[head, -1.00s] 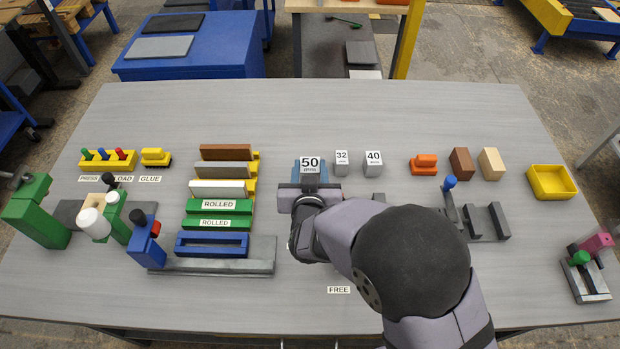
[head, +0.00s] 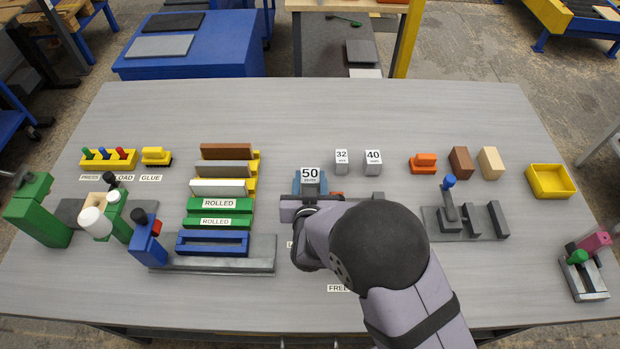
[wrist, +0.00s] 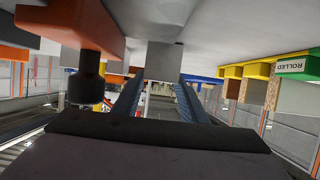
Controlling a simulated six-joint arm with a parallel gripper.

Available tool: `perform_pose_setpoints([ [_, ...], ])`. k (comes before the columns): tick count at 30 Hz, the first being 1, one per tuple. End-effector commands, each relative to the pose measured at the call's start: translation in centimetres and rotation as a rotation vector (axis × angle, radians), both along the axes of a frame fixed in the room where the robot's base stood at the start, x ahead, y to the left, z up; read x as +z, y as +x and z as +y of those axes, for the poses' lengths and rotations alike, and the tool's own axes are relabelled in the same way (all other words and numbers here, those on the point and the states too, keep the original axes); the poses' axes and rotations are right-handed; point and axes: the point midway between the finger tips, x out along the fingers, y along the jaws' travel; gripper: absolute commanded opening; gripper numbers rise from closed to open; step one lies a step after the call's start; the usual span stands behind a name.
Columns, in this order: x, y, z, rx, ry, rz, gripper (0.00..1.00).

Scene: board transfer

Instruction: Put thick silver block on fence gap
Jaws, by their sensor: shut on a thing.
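The thick silver block marked 50 (head: 310,175) is in my gripper (head: 310,187), at the middle of the table in the head view. In the wrist view its plain grey face (wrist: 164,62) sits between the two blue fingers of my gripper (wrist: 160,88). The gripper is shut on it. A long grey rail (head: 215,267) lies at the lower left beside a blue slotted frame (head: 212,252), left of my gripper. I cannot tell which place is the fence gap. My arm hides part of the table below the block.
Smaller silver blocks marked 32 (head: 341,156) and 40 (head: 373,156) stand right of the held block. Green ROLLED bars (head: 219,204) stand to its left. An orange part (wrist: 85,28) with a dark knob is close to my gripper. The table's back strip is clear.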

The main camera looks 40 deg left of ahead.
Motion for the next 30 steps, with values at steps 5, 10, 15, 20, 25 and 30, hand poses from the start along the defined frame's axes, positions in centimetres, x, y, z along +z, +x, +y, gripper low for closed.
perform_pose_setpoints([
  [5, -0.3, 0.0, 0.0, 0.0, 0.0, 0.0, 0.47],
  [10, -0.3, 0.0, 0.0, 0.0, 0.0, 0.0, 0.47],
  [15, -0.1, 0.0, 0.0, 0.0, 0.0, 0.0, 0.47],
  [20, 0.2, -0.4, -0.3, 0.002, 0.001, 0.001, 0.47],
  [25, 1.0, -1.8, -1.7, 0.003, -0.001, 0.001, 0.47],
  [30, 2.2, -3.9, -3.7, 0.003, 0.001, 0.001, 0.47],
])
